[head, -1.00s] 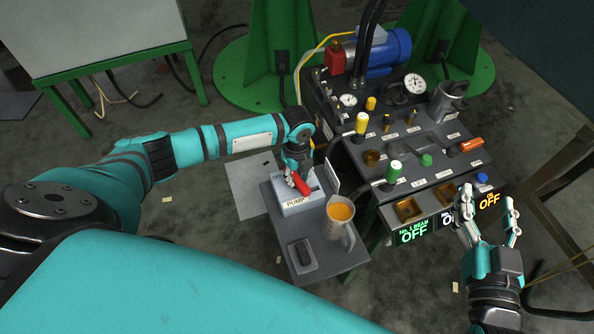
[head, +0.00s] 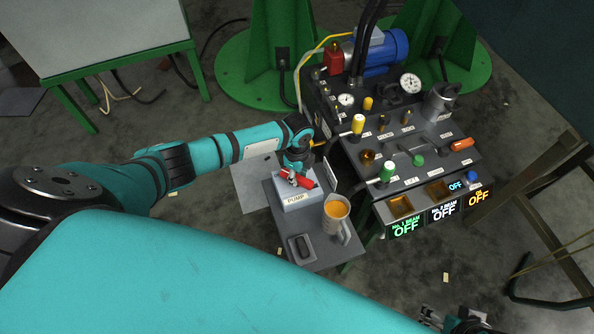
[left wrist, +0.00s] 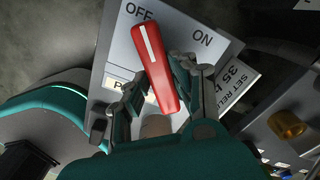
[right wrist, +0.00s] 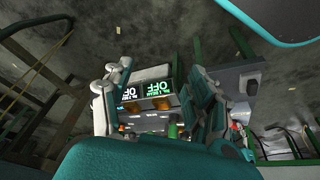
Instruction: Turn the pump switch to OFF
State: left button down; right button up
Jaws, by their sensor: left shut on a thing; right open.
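The pump switch is a grey box (head: 297,201) labelled PUMP, with a red handle (head: 305,182) on top. In the left wrist view the red handle (left wrist: 152,50) has a white stripe, and its far end points up beside the OFF label (left wrist: 139,11), away from the ON label (left wrist: 202,38). My left gripper (head: 294,172) is shut on the handle, with a finger on either side of it in the left wrist view (left wrist: 157,82). My right gripper (head: 447,318) is partly cut off at the bottom edge; its fingers are apart and empty in the right wrist view (right wrist: 155,80).
A jug of orange liquid (head: 337,209) and a dark tray-like item (head: 301,248) stand on the small grey table (head: 335,262) beside the switch. The control console (head: 415,180) with levers and lit OFF displays (head: 443,211) is to the right. A SET RELIEF sign (left wrist: 232,85) stands close behind the switch.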

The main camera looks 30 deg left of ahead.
pick_arm(q)
jog(key=shift+r+n, duration=0.15)
jog(key=shift+n, duration=0.15)
jog(key=n+p, duration=0.2)
jog(key=p, duration=0.1)
jog(key=shift+n, duration=0.4)
jog(key=n+p, duration=0.3)
jog(key=n, duration=0.2)
jog(key=shift+a+n+p, duration=0.1)
jog(key=shift+n+p, duration=0.25)
jog(key=shift+n, duration=0.35)
pick_arm(e)
notch_tip(320, 180, down, 22)
jog(key=s+g, duration=0.1)
jog(key=s, duration=0.1)
jog(key=shift+s, duration=0.4)
pick_arm(q)
jog(key=c, duration=1.1)
grip_release()
